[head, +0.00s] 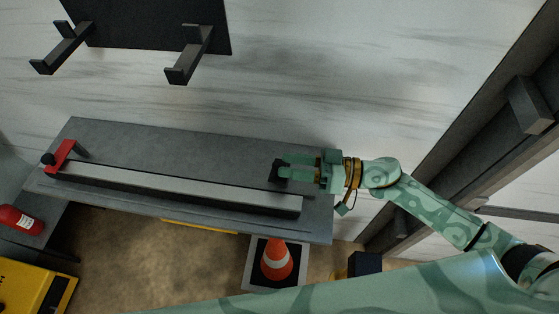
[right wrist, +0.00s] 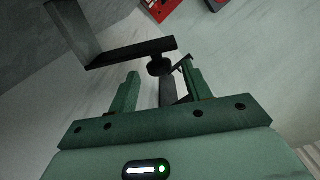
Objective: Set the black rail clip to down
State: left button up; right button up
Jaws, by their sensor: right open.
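The black rail clip (head: 277,171) is at the right end of the long pale rail (head: 180,186) on the grey bench, partly hidden by my right gripper (head: 287,169). My right gripper is open, its fingers pointing left at the clip. In the right wrist view the clip (right wrist: 130,53) shows as a dark bar with a round knob (right wrist: 158,66). The knob is just beyond and between the fingertips of my right gripper (right wrist: 160,75); I cannot tell whether they touch. The clip's up or down setting is unclear. My left gripper is not in view.
A red clip (head: 63,155) with a black knob is at the rail's left end. A dark panel with two brackets (head: 189,55) hangs above the grey bench (head: 140,137). An orange cone (head: 277,262), a red extinguisher (head: 20,220) and a yellow case (head: 35,290) are in front.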

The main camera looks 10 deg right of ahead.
aim_at(277, 180)
jog(key=shift+x, duration=1.6)
grip_shut()
jog(key=shift+s+a+n+p, duration=0.15)
jog(key=shift+s+n+p, duration=0.2)
jog(key=shift+s+n, duration=0.3)
jog(key=shift+s+a+f+n+p, duration=0.2)
jog(key=shift+s+n+p, duration=0.1)
jog(key=shift+s+n, duration=0.2)
jog(key=shift+s+a+f+n+p, duration=0.15)
jog(key=shift+s+n+p, duration=0.1)
jog(key=shift+s+n, duration=0.2)
jog(key=shift+s+a+f+p, duration=0.25)
jog(key=shift+s+f+p, duration=0.25)
jog(key=shift+s, duration=0.25)
jog(key=shift+s+a+f, duration=0.15)
jog(key=shift+s+f, duration=0.4)
jog(key=shift+s, duration=0.05)
jog(key=shift+f, duration=0.1)
